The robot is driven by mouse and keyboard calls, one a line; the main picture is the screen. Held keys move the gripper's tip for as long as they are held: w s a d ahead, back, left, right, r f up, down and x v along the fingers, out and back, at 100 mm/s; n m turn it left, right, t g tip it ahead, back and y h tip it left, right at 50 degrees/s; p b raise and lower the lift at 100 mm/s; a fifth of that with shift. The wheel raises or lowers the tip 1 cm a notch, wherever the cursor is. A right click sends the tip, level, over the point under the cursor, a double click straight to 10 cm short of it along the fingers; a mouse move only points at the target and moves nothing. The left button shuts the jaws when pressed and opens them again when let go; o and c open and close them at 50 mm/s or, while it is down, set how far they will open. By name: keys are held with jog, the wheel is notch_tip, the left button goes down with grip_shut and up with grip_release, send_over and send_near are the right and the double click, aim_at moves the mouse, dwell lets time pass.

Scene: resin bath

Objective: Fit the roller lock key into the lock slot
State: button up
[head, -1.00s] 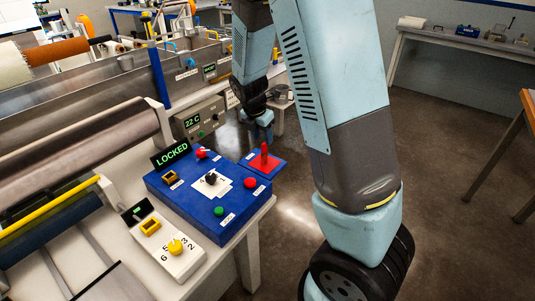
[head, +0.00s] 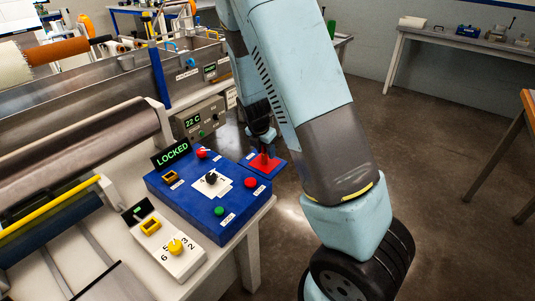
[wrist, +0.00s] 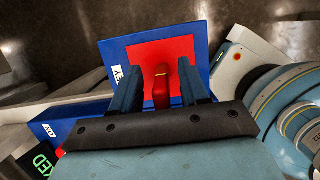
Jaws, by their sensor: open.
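The red key (wrist: 161,84) stands upright on a red patch of a blue pad labelled KEY (wrist: 119,48). In the head view the key (head: 263,161) is partly hidden by my gripper (head: 264,145). In the wrist view the two fingers of my gripper (wrist: 162,92) are apart, one on each side of the key, with gaps between. The blue control box (head: 190,212) carries a yellow-rimmed slot (head: 170,177) next to a screen reading LOCKED (head: 171,154). A second yellow-rimmed slot (head: 150,227) is on the white box in front. Which one is the lock slot I cannot tell.
The blue box holds a black knob (head: 211,178), red buttons and a green button (head: 219,211). A white box with a yellow dial (head: 175,246) stands nearer. Metal rollers (head: 80,150) and a bath lie to the left. Open floor lies to the right.

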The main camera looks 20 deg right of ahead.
grip_shut()
dwell(0.4)
jog(key=shift+r, duration=0.15)
